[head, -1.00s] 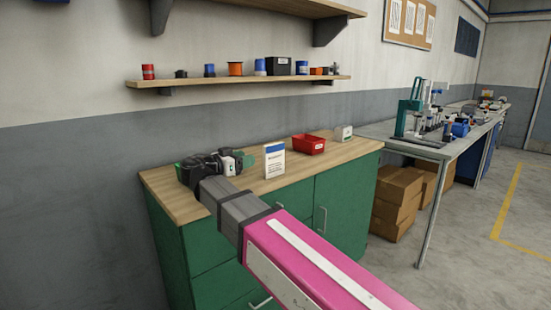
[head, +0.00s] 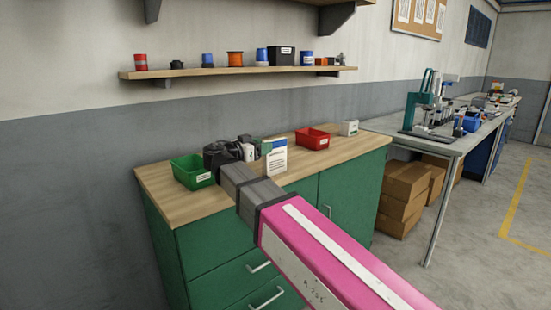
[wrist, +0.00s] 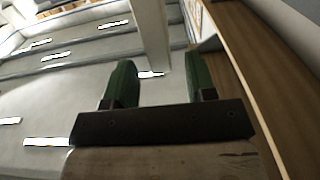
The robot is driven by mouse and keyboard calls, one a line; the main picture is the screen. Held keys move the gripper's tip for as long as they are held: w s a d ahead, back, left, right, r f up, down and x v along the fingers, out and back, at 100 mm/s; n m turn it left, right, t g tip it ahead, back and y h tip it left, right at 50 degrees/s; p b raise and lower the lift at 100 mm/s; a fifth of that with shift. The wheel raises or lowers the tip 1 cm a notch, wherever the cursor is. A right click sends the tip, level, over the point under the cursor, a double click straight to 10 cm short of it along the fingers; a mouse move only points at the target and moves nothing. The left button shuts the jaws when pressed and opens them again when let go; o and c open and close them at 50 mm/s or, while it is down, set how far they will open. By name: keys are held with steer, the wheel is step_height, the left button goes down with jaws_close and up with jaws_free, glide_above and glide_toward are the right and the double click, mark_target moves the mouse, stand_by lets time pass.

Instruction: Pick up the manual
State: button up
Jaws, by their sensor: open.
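The manual (head: 274,157) is a white and blue booklet standing upright on the wooden top of the green cabinet. My gripper (head: 250,148) is just left of it in the head view, and its dark body hides part of the counter. I cannot tell whether the fingers touch the manual. In the wrist view my gripper (wrist: 160,82) shows two green fingers spread apart with nothing visible between them. The manual is not seen in the wrist view.
A green bin (head: 190,172) stands left of my gripper, and a red bin (head: 313,139) stands right of the manual. A small white box (head: 348,128) is at the counter's right end. A wall shelf (head: 240,71) with spools and boxes hangs above.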

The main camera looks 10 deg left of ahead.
mark_target(273, 141)
steer(key=shift+x, duration=2.75)
steer(key=shift+r, duration=0.2)
jaws_close()
